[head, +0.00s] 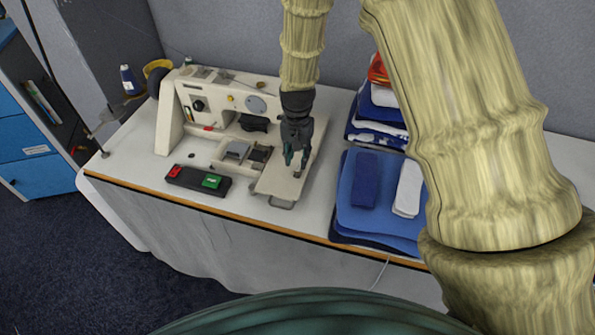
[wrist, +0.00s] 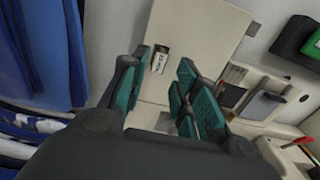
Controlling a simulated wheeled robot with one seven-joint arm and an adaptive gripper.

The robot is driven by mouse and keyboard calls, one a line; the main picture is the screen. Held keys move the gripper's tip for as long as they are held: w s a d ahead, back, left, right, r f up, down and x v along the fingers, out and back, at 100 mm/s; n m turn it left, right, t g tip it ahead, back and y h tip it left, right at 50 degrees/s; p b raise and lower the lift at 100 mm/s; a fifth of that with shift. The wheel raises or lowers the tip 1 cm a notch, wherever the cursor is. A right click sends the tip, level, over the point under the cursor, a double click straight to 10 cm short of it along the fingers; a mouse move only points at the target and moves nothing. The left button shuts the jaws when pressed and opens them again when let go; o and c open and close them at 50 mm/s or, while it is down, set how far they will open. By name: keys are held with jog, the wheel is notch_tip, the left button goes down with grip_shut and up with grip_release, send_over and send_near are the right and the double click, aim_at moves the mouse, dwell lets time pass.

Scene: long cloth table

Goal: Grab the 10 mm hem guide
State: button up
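A small piece with a white face and dark markings (wrist: 160,60) lies on the beige plate (wrist: 205,25) in the wrist view. It may be the 10 mm hem guide, but I cannot read the markings. My gripper (wrist: 166,88) is open, its teal-padded fingers apart on either side of this piece in the picture, with nothing visibly held. In the head view my gripper (head: 296,163) points down over the plate at the right end of the sewing machine (head: 205,85). I cannot tell whether the fingertips touch the plate. The small piece is not clear in the head view.
A black control box (head: 198,180) with red and green buttons sits left of the plate. Folded blue cloths (head: 350,215) lie to the right, with a stack of folded clothes (head: 378,125) behind. The table's front edge (head: 240,214) runs just before the plate.

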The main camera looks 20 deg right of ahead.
aim_at(298, 168)
jog(key=shift+f+p, duration=0.95)
jog(key=shift+f, duration=1.3)
grip_shut()
